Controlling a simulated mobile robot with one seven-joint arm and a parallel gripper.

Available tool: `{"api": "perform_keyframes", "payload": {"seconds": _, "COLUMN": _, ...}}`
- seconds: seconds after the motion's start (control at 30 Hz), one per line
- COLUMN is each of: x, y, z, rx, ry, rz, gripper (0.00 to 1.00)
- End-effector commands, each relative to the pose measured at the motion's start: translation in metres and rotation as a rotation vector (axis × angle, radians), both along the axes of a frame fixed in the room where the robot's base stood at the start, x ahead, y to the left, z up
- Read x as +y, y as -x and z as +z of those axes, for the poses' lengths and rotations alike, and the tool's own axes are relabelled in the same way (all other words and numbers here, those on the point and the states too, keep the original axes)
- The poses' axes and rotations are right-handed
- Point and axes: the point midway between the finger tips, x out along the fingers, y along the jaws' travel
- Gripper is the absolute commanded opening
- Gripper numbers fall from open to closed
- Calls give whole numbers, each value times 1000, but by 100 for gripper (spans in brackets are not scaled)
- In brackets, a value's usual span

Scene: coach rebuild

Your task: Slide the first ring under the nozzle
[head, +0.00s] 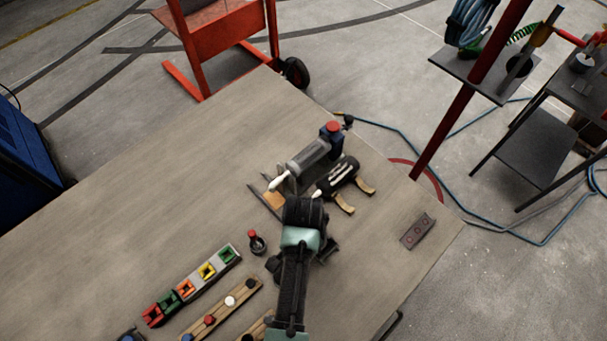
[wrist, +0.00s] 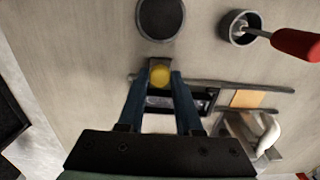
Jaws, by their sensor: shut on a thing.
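My gripper (wrist: 160,76) is shut on a small round yellow piece (wrist: 159,74) between its blue fingertips in the wrist view. I cannot tell whether this piece is the ring itself or a part fixed to it. The piece is at the near-left end of a low fixture with grey rails (wrist: 225,84) and an orange pad (wrist: 248,98). The white nozzle (head: 279,184) tips the grey cylinder (head: 308,158) above this fixture; a white tip also shows in the wrist view (wrist: 268,135), right of my fingers. My fingertips are hidden behind my arm in the head view.
A red-handled tool stands in a small round cup (head: 257,243). A dark disc (wrist: 160,18) lies beyond my fingertips. A row of coloured blocks (head: 190,287) is at lower left. The table's upper left is clear.

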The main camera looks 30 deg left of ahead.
Motion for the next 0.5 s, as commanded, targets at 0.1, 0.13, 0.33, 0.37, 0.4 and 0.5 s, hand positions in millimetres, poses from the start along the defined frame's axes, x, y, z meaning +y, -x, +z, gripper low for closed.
{"api": "perform_keyframes", "payload": {"seconds": 0.1, "x": 0, "y": 0, "z": 0, "rx": 0, "ry": 1, "rz": -1, "gripper": 0}}
{"api": "perform_keyframes", "payload": {"seconds": 0.13, "x": 0, "y": 0, "z": 0, "rx": 0, "ry": 1, "rz": -1, "gripper": 0}}
{"api": "perform_keyframes", "payload": {"seconds": 0.33, "x": 7, "y": -4, "z": -1, "rx": -2, "ry": 1, "rz": 4, "gripper": 0}}
{"api": "perform_keyframes", "payload": {"seconds": 0.37, "x": 12, "y": -6, "z": -1, "rx": -2, "ry": 1, "rz": 5, "gripper": 0}}
{"api": "perform_keyframes", "payload": {"seconds": 0.4, "x": 20, "y": -9, "z": -1, "rx": -4, "ry": 0, "rz": 7, "gripper": 0}}
{"api": "perform_keyframes", "payload": {"seconds": 0.5, "x": 44, "y": -18, "z": -3, "rx": -5, "ry": 0, "rz": 10, "gripper": 0}}
